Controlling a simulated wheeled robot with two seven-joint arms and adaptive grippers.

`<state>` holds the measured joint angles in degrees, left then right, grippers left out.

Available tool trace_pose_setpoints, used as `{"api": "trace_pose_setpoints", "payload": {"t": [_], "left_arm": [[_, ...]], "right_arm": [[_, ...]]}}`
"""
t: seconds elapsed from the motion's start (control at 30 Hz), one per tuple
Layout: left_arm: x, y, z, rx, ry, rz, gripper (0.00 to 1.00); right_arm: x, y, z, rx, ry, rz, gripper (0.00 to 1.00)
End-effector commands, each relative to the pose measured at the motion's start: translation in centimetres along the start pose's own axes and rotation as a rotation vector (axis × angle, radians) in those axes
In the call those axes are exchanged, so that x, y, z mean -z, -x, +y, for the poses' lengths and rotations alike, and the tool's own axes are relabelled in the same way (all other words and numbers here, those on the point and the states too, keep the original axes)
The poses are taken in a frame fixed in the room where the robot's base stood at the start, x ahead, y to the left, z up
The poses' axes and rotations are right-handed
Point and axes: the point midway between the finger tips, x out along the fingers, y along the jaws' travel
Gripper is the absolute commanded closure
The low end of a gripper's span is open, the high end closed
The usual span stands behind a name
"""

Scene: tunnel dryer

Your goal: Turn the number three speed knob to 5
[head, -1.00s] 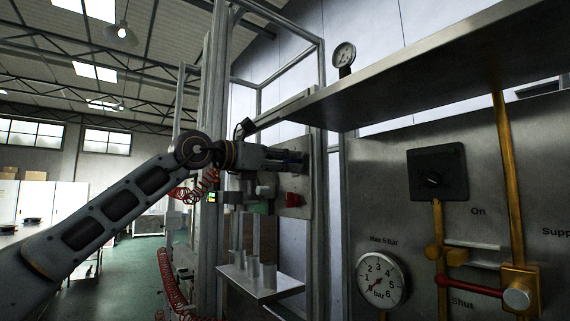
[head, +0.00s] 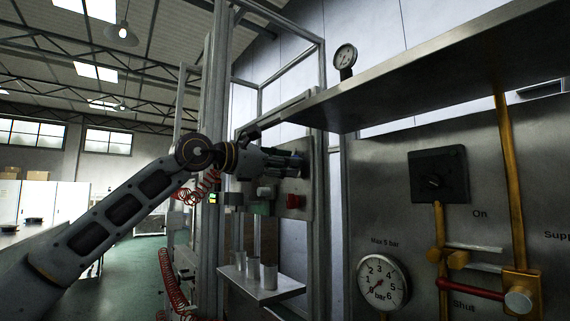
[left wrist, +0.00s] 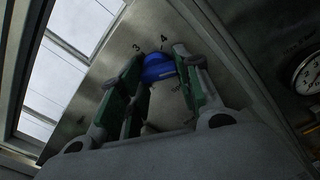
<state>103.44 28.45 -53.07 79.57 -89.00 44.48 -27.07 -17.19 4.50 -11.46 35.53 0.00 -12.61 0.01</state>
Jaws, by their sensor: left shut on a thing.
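My left gripper (head: 290,164) reaches to the upright metal panel (head: 312,205) in the head view, its fingers against the panel's upper part. In the left wrist view its green-padded fingers are shut on a blue knob (left wrist: 158,68) mounted on a metal plate (left wrist: 180,28). The printed numbers 3 and 4 show on the plate just past the knob. The knob's pointer and the rest of its scale are hidden by the fingers, so I cannot tell its setting. In the head view the knob is hidden behind the gripper. My right gripper is not in view.
A red button (head: 294,201) and a pale knob (head: 264,192) sit just below the gripper. A small shelf (head: 270,291) with metal cups is lower down. A pressure gauge (head: 382,282), a black switch (head: 438,175) and yellow pipes are at right. A steel ledge (head: 430,70) overhangs.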

Motion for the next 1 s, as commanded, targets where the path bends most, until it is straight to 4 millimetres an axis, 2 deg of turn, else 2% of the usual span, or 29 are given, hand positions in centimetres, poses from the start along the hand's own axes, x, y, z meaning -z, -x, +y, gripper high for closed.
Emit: {"api": "trace_pose_setpoints", "payload": {"t": [0.23,0.27,0.4,0.77,1.0], "left_arm": [[-0.10,0.05,0.06,-0.002,-0.002,-0.002,0.90],[-0.10,0.05,0.06,-0.002,-0.002,-0.002,0.64],[-0.07,0.04,0.04,-0.001,-0.001,-0.001,0.46],[-0.01,0.06,0.02,-0.001,0.000,0.000,0.44],[-0.04,0.94,0.05,-0.001,0.000,-0.001,0.44]], "right_arm": [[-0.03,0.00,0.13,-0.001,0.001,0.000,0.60],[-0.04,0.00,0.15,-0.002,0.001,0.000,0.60],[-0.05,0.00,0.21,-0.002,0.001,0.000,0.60],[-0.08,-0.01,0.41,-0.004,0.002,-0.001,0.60],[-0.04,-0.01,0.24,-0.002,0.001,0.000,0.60]]}}
